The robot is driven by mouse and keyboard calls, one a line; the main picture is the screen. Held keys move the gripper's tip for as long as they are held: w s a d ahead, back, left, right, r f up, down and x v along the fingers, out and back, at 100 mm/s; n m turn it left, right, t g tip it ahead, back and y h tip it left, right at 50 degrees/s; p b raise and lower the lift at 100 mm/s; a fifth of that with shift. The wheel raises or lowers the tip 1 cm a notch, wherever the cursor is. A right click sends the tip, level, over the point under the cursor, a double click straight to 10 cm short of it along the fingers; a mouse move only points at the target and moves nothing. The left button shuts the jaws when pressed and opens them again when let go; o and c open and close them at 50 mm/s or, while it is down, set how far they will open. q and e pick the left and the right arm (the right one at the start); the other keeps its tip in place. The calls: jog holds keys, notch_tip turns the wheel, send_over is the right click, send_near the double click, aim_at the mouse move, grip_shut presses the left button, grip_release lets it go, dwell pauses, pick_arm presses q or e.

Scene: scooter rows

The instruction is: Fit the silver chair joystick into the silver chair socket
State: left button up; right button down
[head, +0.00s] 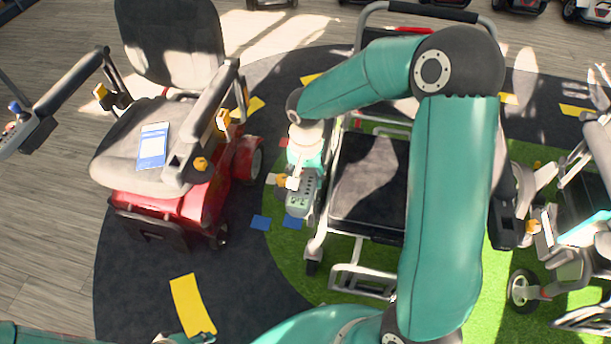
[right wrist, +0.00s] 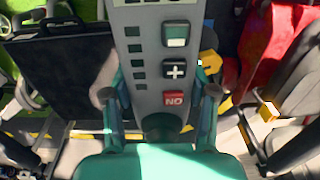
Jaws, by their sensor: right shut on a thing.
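My right gripper (head: 296,172) is shut on a grey control box with buttons, which I take to be the silver chair joystick (head: 301,196). It is held in the air left of the middle frame. In the right wrist view the gripper's fingers (right wrist: 158,94) stand either side of the joystick (right wrist: 150,55), whose face has a green, a plus and a red button. The silver chair (head: 572,262) is at the right edge, partly cut off, well apart from the joystick. I cannot make out its socket.
A red chair (head: 190,205) with a grey seat stands at left, a blue-white card (head: 153,145) on it. A silver-framed wheeled thing with a black panel (head: 368,180) stands in the middle, partly behind my right arm. Dark floor (head: 130,285) is clear at lower left.

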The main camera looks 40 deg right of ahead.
jog(key=shift+f+b, duration=0.3)
jog(key=shift+b, duration=0.15)
dwell(0.5)
jog(key=shift+f+b, duration=2.1)
jog(key=shift+f, duration=0.1)
jog(key=shift+f+b, duration=0.15)
jog(key=shift+b, duration=0.2)
jog(key=shift+c, duration=1.2)
grip_release()
jog(key=shift+f, duration=0.1)
notch_tip(320, 180, up, 12)
jog(key=shift+r, duration=0.1)
